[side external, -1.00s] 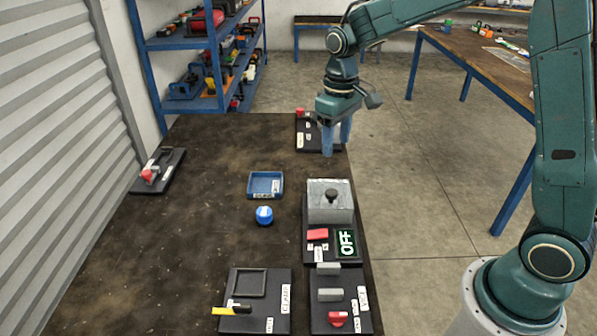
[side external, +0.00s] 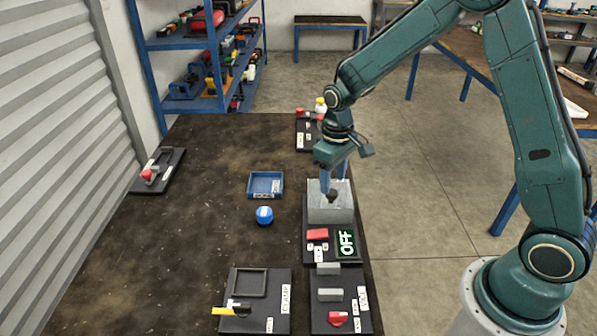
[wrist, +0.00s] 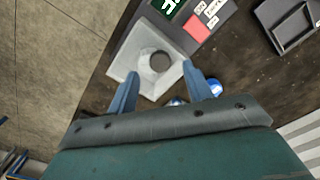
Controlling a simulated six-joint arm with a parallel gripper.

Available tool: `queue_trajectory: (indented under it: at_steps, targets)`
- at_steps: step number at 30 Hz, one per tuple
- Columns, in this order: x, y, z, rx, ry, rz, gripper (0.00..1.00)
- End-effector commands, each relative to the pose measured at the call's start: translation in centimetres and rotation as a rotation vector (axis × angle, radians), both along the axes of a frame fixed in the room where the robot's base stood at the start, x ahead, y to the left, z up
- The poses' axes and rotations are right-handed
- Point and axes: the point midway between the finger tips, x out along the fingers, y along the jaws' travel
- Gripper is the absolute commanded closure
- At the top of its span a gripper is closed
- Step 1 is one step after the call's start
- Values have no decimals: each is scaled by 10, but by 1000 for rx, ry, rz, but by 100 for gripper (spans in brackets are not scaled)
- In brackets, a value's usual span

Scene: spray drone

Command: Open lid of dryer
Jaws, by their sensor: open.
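The dryer is a grey box (side external: 329,214) on a black base at the right side of the table, with a dark round knob (side external: 331,196) on its lid. The lid is closed. In the wrist view the lid (wrist: 130,58) shows as a pale square with the dark knob (wrist: 160,61) in it. My gripper (side external: 328,186) is above the dryer at the knob in the side view, its blue fingers pointing down. In the wrist view my gripper (wrist: 166,84) is open, with the knob ahead of and between the fingertips. I cannot tell whether the fingers touch it.
A red switch (side external: 317,235) and an OFF display (side external: 346,243) sit in front of the dryer. A blue tray (side external: 265,185) and a blue round object (side external: 264,215) lie to its left. A black clamp board (side external: 255,300) is at the front. The table's left middle is clear.

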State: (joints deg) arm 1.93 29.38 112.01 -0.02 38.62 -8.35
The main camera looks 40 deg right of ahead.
Motion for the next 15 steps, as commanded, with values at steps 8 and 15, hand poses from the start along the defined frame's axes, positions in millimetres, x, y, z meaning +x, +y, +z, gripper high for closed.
queue_trajectory:
  at_steps: [8,15]
  targets:
    - [-1,0,-28,0,3,0,50]
    - [0,0,-33,0,0,0,50]
